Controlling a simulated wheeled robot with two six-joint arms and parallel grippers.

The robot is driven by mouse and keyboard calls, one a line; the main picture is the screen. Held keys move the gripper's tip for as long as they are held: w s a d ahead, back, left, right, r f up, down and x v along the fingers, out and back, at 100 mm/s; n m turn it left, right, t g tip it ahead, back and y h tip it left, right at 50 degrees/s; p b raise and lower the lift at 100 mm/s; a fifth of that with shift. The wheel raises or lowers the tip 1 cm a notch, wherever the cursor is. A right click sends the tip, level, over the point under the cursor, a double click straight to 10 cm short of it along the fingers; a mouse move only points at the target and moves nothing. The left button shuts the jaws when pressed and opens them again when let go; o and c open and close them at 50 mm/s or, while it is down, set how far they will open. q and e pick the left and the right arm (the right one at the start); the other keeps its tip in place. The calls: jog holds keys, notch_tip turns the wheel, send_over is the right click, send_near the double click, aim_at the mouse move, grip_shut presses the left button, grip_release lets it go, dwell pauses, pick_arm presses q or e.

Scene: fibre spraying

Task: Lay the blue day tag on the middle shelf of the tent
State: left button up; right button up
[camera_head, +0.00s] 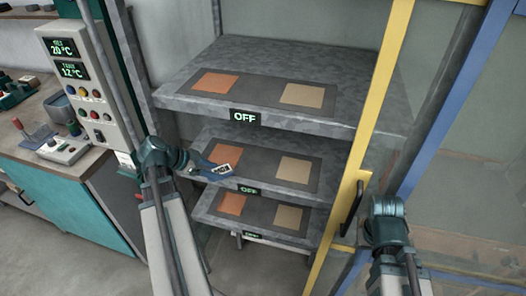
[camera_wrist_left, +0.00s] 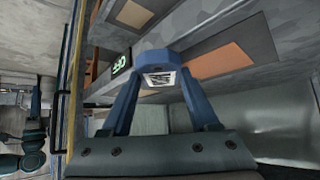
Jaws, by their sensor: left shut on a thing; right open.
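My left gripper (camera_head: 200,166) is shut on the blue day tag (camera_head: 222,169), which carries a white label with dark marks. In the head view the tag appears over the front left of the tent's middle shelf (camera_head: 209,138); I cannot tell whether it touches. In the left wrist view the tag (camera_wrist_left: 158,79) sits between the tips of the two blue fingers, near the edge of a shelf with an OFF sign. My right gripper (camera_head: 388,208) is outside the tent by the yellow door frame; its fingers are mostly hidden behind the wrist.
The top shelf (camera_head: 330,65) overhangs the middle one, and a bottom shelf (camera_head: 207,205) lies below. Each shelf has a dark mat with an orange and a tan patch. The yellow door frame (camera_head: 375,110) stands right. A control panel (camera_head: 88,80) and bench (camera_head: 40,155) are left.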

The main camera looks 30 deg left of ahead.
pick_arm(q)
jog(key=w+d, duration=0.2)
jog(key=w, duration=0.1)
jog(key=w+d, duration=0.2)
jog(key=w, duration=0.2)
jog(key=w+d, duration=0.2)
jog(key=w, duration=0.2)
jog(key=shift+d, duration=0.35)
jog(key=shift+w+d, duration=0.4)
jog(key=shift+w, duration=0.25)
jog(key=shift+w+d, duration=0.35)
jog(key=shift+w, duration=0.25)
jog(key=shift+f+b, duration=0.75)
jog(key=shift+f, duration=0.15)
jog(key=o, duration=1.3)
jog(key=shift+o, duration=0.2)
